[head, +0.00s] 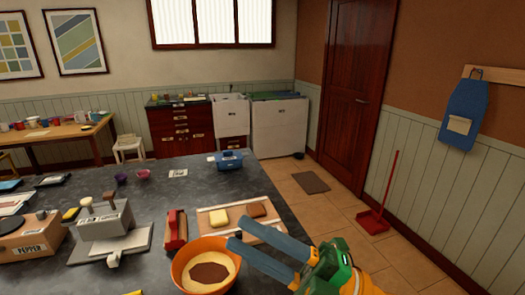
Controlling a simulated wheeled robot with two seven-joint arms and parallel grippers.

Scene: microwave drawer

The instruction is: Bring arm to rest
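My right gripper (238,231) comes in from the bottom right, with a green and yellow body and two long blue-grey fingers. The bowl holds pale contents with a brown patch. My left gripper is not in view.
Open tiled floor lies to the right, with a red dustpan (373,221).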

